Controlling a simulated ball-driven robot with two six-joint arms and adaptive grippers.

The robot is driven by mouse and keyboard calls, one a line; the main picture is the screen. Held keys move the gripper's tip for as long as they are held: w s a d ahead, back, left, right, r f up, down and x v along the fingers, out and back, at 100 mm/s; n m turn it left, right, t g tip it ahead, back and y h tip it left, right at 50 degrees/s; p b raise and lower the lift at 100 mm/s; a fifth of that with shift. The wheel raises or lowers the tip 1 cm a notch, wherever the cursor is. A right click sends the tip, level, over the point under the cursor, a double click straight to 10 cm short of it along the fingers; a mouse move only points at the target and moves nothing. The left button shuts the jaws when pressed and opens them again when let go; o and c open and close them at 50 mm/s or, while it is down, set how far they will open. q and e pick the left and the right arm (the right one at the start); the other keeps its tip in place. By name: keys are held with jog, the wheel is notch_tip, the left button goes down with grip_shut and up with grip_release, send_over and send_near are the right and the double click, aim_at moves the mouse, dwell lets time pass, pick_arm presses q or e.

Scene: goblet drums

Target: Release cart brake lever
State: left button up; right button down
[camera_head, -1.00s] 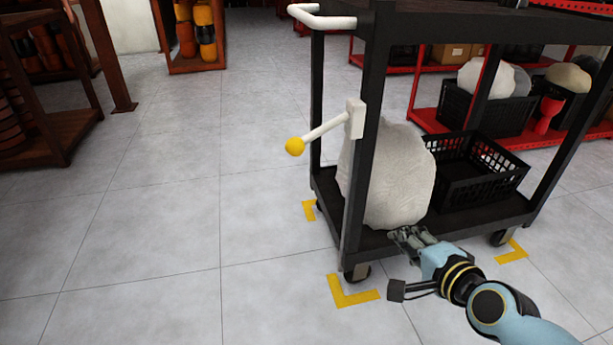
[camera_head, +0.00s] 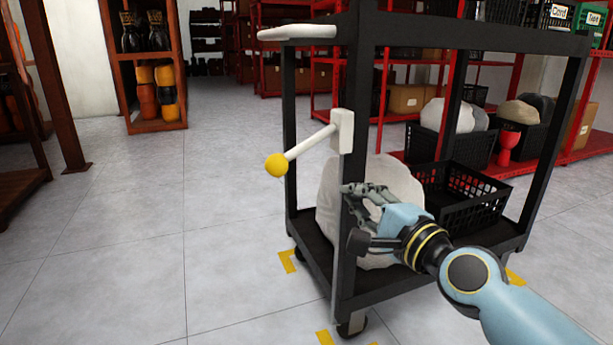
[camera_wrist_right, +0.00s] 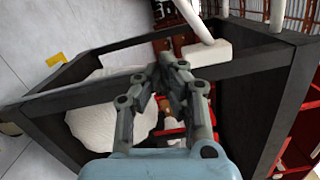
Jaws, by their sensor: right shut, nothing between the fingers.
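The brake lever (camera_head: 308,143) is a white bar on a white block fixed to the cart's near post. It angles down to the left and ends in a yellow ball knob (camera_head: 276,165). The black cart (camera_head: 345,270) stands with its white push handle (camera_head: 297,33) at upper left. My right gripper (camera_head: 347,190) is shut and empty, at the near post, below and right of the knob and apart from the lever. In the right wrist view the shut fingers (camera_wrist_right: 168,68) lie in front of the post, and the lever's white block (camera_wrist_right: 206,53) is beyond them. My left gripper is not in view.
A pale rounded bundle (camera_head: 330,205) and a black crate (camera_head: 470,205) sit on the cart's lower shelf. Yellow floor marks (camera_head: 288,261) lie by the wheels. Red shelving (camera_head: 560,155) stands behind. The floor left of the cart is open.

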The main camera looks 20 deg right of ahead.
aim_at(303, 146)
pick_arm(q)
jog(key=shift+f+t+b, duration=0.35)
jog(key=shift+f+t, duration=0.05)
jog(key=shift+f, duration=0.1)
pick_arm(e)
jog(key=w+a+r, duration=0.1)
jog(key=w+a, duration=0.4)
jog(key=w, duration=0.5)
jog(key=shift+a, duration=0.2)
jog(key=shift+w, duration=0.1)
